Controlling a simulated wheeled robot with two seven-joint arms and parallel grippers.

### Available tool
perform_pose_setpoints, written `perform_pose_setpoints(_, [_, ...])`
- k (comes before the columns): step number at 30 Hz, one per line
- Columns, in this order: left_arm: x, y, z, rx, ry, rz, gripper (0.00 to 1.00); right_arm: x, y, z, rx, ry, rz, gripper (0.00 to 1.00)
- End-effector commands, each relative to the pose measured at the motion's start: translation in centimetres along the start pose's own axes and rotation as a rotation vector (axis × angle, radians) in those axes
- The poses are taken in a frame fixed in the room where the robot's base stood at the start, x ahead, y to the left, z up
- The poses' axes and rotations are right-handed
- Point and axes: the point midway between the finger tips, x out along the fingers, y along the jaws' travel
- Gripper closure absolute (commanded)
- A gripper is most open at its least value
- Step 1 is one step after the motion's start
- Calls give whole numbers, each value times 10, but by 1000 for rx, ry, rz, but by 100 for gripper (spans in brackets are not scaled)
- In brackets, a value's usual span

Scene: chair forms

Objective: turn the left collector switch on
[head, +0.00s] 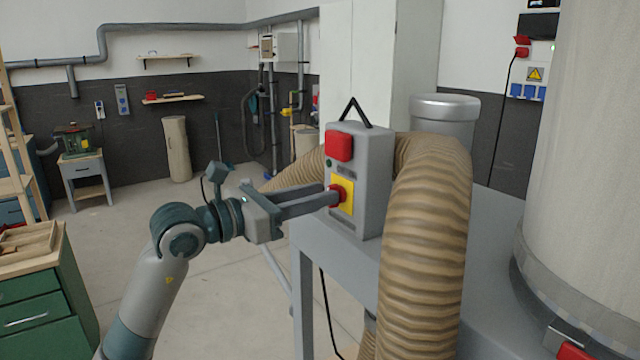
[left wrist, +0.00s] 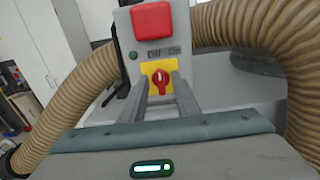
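The collector switch is a grey box (head: 375,180) with a red button (head: 339,145) above a yellow plate (head: 347,200). A red rotary knob (left wrist: 161,80) sits on that plate, with "Off" and "On" printed above it in the left wrist view. My left gripper (head: 332,194) is at the knob, its two fingers reaching to either side of it. In the left wrist view the fingers stand apart with the knob between their tips, and yellow plate shows around the knob. In the head view the fingers partly hide the knob. My right gripper is not in view.
A ribbed tan hose (head: 425,250) curves close to the right of the box. The box stands on a grey metal stand (head: 480,225). A large pale cylinder (head: 590,150) is at the right. A green drawer cabinet (head: 40,310) is at the lower left. Open floor lies behind my left arm.

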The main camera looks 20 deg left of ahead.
Motion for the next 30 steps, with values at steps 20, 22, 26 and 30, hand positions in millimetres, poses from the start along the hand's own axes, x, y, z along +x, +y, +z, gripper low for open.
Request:
perform_pose_setpoints(20, [12,0,0,1,-1,0,100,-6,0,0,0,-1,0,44])
perform_pose_setpoints(22, [12,0,0,1,-1,0,100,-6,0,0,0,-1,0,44])
perform_pose_setpoints(26, [12,0,0,4,-1,0,100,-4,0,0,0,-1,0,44])
perform_pose_setpoints(30, [12,0,-1,22,-1,0,100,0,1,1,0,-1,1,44])
